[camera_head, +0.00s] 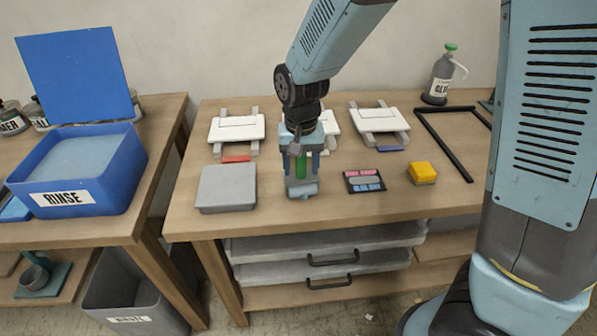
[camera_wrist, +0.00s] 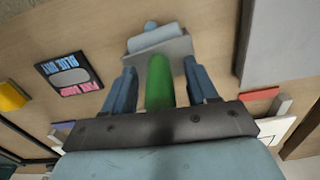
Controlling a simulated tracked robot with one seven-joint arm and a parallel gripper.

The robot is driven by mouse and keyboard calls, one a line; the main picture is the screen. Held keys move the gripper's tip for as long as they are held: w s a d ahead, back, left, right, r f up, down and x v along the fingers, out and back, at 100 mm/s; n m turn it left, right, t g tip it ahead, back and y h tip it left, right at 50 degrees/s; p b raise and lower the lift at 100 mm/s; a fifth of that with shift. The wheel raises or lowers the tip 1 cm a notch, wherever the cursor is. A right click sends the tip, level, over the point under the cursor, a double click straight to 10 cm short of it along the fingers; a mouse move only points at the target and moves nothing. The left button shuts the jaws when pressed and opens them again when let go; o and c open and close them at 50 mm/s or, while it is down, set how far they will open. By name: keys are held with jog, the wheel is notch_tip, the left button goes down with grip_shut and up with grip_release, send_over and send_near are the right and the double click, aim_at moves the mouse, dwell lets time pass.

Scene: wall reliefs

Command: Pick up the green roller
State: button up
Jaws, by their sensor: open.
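The green roller (camera_head: 301,166) stands upright on the wooden table, its green handle up and its pale blue-grey lower part in a grey holder. In the wrist view the green handle (camera_wrist: 159,82) is between my two blue fingers, with a gap on each side. The roller's pale lower end (camera_wrist: 151,38) lies beyond the fingertips. My gripper (camera_head: 302,174) points down over it and is open, with one finger to each side of the handle. The top of the handle is hidden by my gripper.
A grey block (camera_head: 227,187) is close to the left. A pink and blue labelled card (camera_head: 365,181) and a yellow block (camera_head: 422,173) lie to the right. White frames (camera_head: 378,119) stand behind. A blue RINSE tub (camera_head: 104,182) is on the left table.

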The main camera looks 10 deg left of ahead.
grip_shut()
dwell(0.3)
jog(key=shift+r, duration=0.15)
jog(key=shift+r, duration=0.3)
notch_tip(320, 180, up, 3)
jog(key=shift+f, duration=0.2)
jog(key=s+d+r, duration=0.3)
jog(key=s+r, duration=0.6)
jog(key=s, duration=0.4)
jog(key=shift+s+d+r, duration=0.25)
jog(key=shift+d+r, duration=0.05)
jog(key=shift+d, duration=0.05)
